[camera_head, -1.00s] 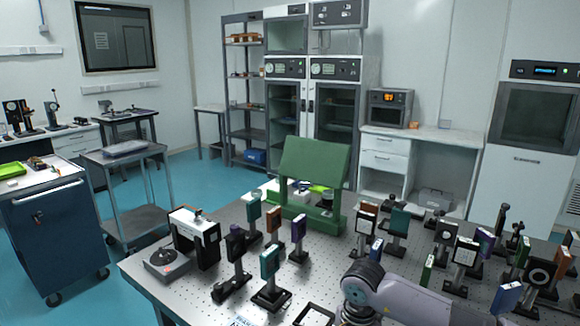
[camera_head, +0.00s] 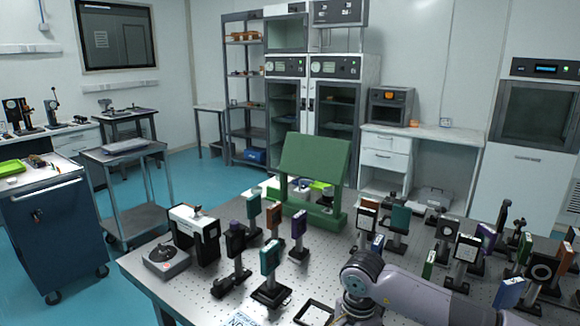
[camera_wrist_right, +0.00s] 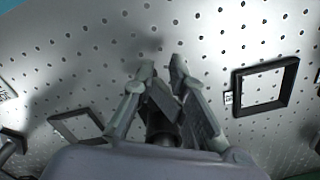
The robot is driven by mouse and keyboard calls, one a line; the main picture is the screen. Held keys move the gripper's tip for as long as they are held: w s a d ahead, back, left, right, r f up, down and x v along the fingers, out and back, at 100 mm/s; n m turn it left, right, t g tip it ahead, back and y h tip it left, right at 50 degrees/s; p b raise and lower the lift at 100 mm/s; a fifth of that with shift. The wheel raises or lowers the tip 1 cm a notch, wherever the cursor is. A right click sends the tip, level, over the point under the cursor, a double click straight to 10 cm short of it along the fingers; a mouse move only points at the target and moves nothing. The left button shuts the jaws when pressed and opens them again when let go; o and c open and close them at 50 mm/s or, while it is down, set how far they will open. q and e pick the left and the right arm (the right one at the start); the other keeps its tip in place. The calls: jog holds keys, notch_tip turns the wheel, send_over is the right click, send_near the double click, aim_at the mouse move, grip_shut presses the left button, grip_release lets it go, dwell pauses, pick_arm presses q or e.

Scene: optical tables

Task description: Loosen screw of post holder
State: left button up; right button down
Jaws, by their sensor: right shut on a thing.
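In the right wrist view my right gripper (camera_wrist_right: 162,68) points over the perforated table top, its two grey fingers close together. It is shut on a dark, partly cylindrical part (camera_wrist_right: 162,138) low between the fingers. Most of that part is hidden by the fingers and my wrist, so I cannot tell whether it is the post holder or its screw. In the head view my right arm shows at the bottom right of centre, but its gripper is out of sight. My left gripper is in neither view. Several mounts on posts, including a teal-plated one (camera_head: 270,257), stand on the table.
The optical table (camera_head: 215,296) is crowded with mounts on the right. A green stand (camera_head: 313,160) is at its back and a grey device (camera_head: 166,259) at its left. Square black frames lie flat on both sides of my right gripper, one on the right (camera_wrist_right: 238,100).

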jog(key=shift+w+a+f+b, duration=0.1)
jog(key=shift+a+b, duration=0.2)
jog(key=shift+b, duration=0.1)
notch_tip(320, 180, up, 6)
jog(key=p, duration=0.3)
